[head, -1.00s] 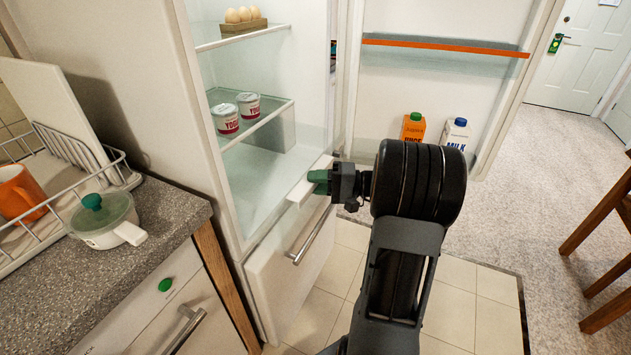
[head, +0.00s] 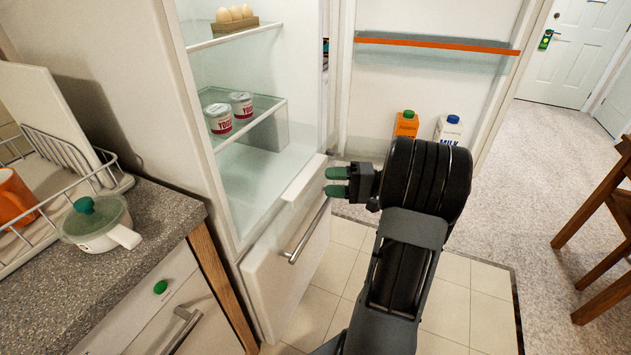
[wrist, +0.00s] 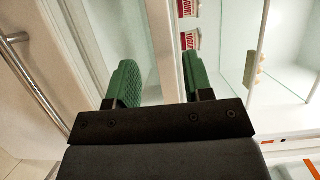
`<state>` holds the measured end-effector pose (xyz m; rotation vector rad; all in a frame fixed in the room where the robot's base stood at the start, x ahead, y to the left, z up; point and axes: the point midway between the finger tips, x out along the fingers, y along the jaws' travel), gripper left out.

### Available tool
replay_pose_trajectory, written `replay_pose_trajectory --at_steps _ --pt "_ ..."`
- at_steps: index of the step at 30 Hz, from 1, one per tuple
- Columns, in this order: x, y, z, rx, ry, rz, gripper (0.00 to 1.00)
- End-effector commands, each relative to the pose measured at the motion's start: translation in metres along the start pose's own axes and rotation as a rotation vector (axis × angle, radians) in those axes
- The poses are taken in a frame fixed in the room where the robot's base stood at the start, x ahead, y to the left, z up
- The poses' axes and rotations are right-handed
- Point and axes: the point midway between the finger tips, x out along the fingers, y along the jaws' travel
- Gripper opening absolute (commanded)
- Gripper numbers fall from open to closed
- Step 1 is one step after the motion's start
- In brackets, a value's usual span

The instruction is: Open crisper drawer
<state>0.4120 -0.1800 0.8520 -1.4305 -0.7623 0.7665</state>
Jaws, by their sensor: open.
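I cannot tell for certain how far the drawer stands out. My gripper (head: 337,181) is open and empty, its two green fingertips apart, just right of the lip and above the handle. In the wrist view my gripper (wrist: 160,82) shows both fingers spread with nothing gripped between them. The handle (wrist: 35,85) is left of the fingers there.
The fridge door stands open at the right, with an orange shelf rail (head: 435,42), a juice carton (head: 405,125) and a milk carton (head: 448,129). Yogurt pots (head: 219,118) sit on a glass shelf. The counter (head: 165,220) borders the left. Tiled floor (head: 330,275) is clear before the drawer.

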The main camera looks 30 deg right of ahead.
Motion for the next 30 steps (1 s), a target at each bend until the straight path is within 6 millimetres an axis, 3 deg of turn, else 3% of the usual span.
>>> replay_pose_trajectory --at_steps 6,12,18,30 --pt "-0.043 0.0 -0.001 0.0 0.002 0.0 0.47" --pt "-0.067 0.001 0.0 0.001 0.0 0.0 0.47" --pt "-0.077 0.001 0.0 0.001 -0.001 0.001 0.47" --pt "-0.078 0.001 0.0 0.001 -0.002 0.001 0.47"
